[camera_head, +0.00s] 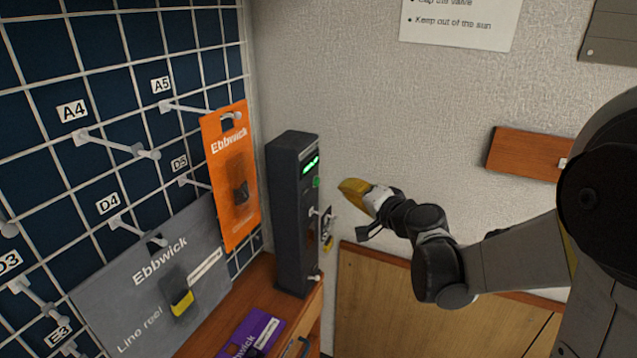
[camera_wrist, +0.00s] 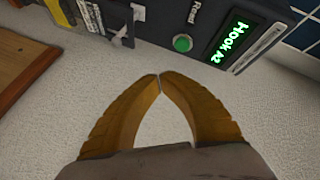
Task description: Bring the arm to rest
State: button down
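My gripper (camera_head: 350,190) is held out in the air to the right of the dark testbench unit (camera_head: 290,200). In the wrist view its two yellow fingers (camera_wrist: 160,76) meet at the tips, with nothing between them. The arm reaches in from the right, bent at its joints. The fingertips appear apart from the unit.
A wire grid wall (camera_head: 60,50) with labelled hooks is at the left. An orange Ebbwick pack (camera_head: 228,190) and a grey Lino reel pack (camera_head: 130,290) hang there. A purple pack (camera_head: 255,330) lies on the wooden shelf (camera_head: 215,325). Wooden panels (camera_head: 400,315) stand below the arm.

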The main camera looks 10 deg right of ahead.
jog(key=shift+s+d, duration=0.35)
jog(key=shift+d, duration=0.1)
jog(key=shift+a, duration=0.1)
jog(key=s+a+n+g, duration=0.2)
jog(key=s+a+n, duration=0.1)
jog(key=s, duration=0.4)
jog(key=s+a+n+g, duration=0.2)
jog(key=s+a+g, duration=0.1)
jog(key=s, duration=0.4)
jog(key=s+d+f+n+g+h, duration=0.1)
jog(key=s+d+f+h, duration=0.1)
jog(key=s, duration=0.5)
jog(key=s+d+f+n+g+h, duration=0.1)
jog(key=s+d+f+n+h, duration=0.1)
jog(key=s, duration=0.6)
jog(key=shift+f+n+g+h, duration=0.3)
jog(key=shift+f+g+h, duration=0.1)
jog(key=shift+f, duration=0.25)
jog(key=shift+s, duration=0.1)
